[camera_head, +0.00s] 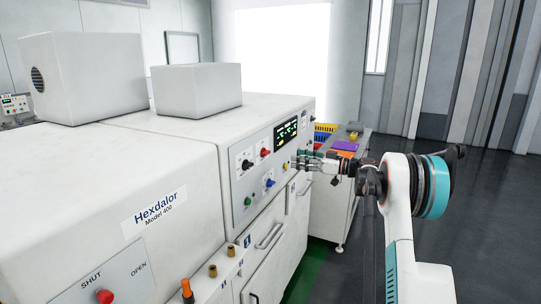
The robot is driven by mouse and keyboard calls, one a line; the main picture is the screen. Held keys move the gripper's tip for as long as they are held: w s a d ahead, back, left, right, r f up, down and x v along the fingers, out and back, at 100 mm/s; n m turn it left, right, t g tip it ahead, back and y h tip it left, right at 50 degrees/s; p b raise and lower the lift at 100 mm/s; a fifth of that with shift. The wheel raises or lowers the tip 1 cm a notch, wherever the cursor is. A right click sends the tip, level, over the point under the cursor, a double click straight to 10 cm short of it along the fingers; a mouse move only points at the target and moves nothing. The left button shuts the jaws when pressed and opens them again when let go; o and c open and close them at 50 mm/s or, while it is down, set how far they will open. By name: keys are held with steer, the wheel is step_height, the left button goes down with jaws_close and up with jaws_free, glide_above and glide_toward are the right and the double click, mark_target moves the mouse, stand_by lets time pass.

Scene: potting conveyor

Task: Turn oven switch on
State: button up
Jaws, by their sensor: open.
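The oven (190,130) is a long white machine with a control panel (240,188) on its front face. The panel carries a black knob (247,164), a red knob (265,152), a blue knob (269,183), a green button (248,201), a small yellow part (285,166) and a lit display (286,132). Which control is the oven switch cannot be read. My gripper (300,161) is open, its fingers toward the panel's right end, near the yellow part. Whether it touches the panel cannot be told.
A side table (338,205) behind my gripper holds a purple item (345,146), an orange item (340,154) and blue and yellow bins (325,128). A red knob (105,296) sits by SHUT and OPEN labels. Dark floor (450,200) at right is clear.

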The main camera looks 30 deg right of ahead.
mark_target(269, 153)
steer(key=b+x, duration=0.2)
steer(key=x, duration=1.1)
steer(key=shift+w, duration=0.3)
steer(key=c, duration=1.1)
